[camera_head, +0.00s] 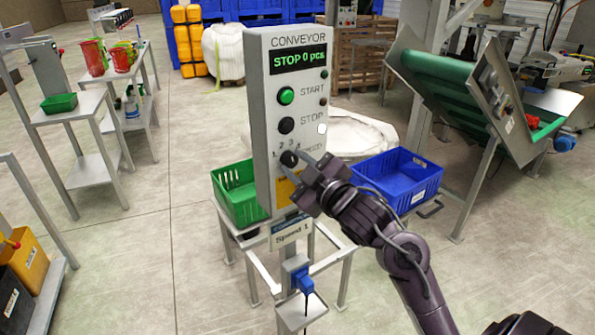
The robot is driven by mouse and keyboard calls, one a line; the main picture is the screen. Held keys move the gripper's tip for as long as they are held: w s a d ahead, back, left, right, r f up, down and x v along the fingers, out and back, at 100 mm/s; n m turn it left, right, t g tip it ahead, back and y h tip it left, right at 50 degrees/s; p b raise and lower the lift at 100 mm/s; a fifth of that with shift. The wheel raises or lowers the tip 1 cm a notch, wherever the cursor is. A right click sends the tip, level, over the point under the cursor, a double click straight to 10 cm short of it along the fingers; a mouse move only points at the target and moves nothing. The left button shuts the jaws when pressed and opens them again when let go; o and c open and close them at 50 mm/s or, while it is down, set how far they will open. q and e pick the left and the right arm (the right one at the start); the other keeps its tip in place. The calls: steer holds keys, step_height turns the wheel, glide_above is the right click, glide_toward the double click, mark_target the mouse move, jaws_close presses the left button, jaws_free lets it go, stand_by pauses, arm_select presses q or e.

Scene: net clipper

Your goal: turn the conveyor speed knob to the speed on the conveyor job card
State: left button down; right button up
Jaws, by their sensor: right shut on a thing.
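The conveyor control box (262,130) stands upright in the middle of the head view. Its display (298,58) reads "STOP 0 pcs". Below it are a green START button (286,95) and a black STOP button (286,125). The black speed knob (289,158) sits under a scale with the digits 1 to 4. My right gripper (300,172) is at the knob, shut on it, and partly covers the SPEED label. The knob's pointer direction is too small to tell. The job card (291,231) below the box reads "Speed 1". My left gripper is not in view.
A green crate (232,190) stands left of the box and a blue crate (398,172) right of it. A green belt conveyor (440,75) is at the right. A blue device (302,280) hangs below the card.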

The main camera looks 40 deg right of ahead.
steer(key=n+b, duration=0.3)
steer(key=n, duration=0.2)
steer(key=shift+f+n, duration=0.15)
steer(key=shift+n, duration=0.25)
steer(key=shift+n+b, duration=1.45)
steer(key=shift+n, duration=0.65)
steer(key=o, duration=1)
steer(key=shift+r, duration=0.2)
